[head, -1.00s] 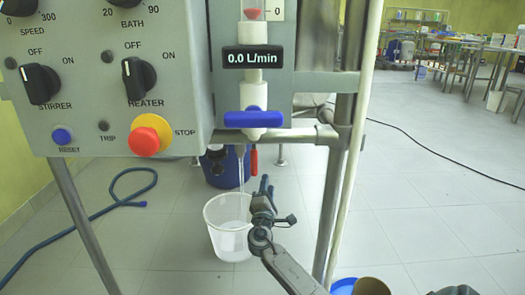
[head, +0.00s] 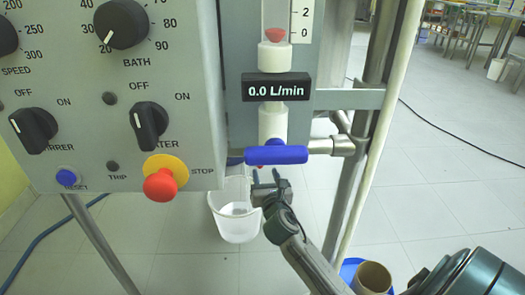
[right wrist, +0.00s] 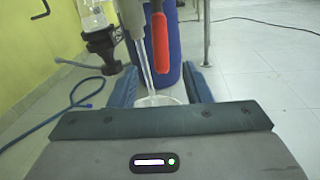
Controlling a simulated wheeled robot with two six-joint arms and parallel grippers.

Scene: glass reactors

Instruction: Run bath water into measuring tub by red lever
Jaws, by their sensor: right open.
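The red lever (right wrist: 160,42) hangs beside a thin clear spout in the right wrist view. In the head view it is mostly hidden behind the blue valve handle (head: 276,155). The measuring tub (head: 236,222), whitish and translucent, is below the panel; its rim (right wrist: 160,100) shows between my fingers in the wrist view. My right gripper (head: 268,180) is open, just below the blue handle and over the tub's right side. In the wrist view its two fingers (right wrist: 160,75) stand either side of the lever's line, apart from it. My left gripper is not in view.
A grey control panel with knobs and a red stop button (head: 160,184) fills the upper left. A flow display (head: 277,87) reads 0.0 L/min. A metal post (head: 350,180) stands right of my gripper. A blue drum (right wrist: 170,75) stands behind the lever.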

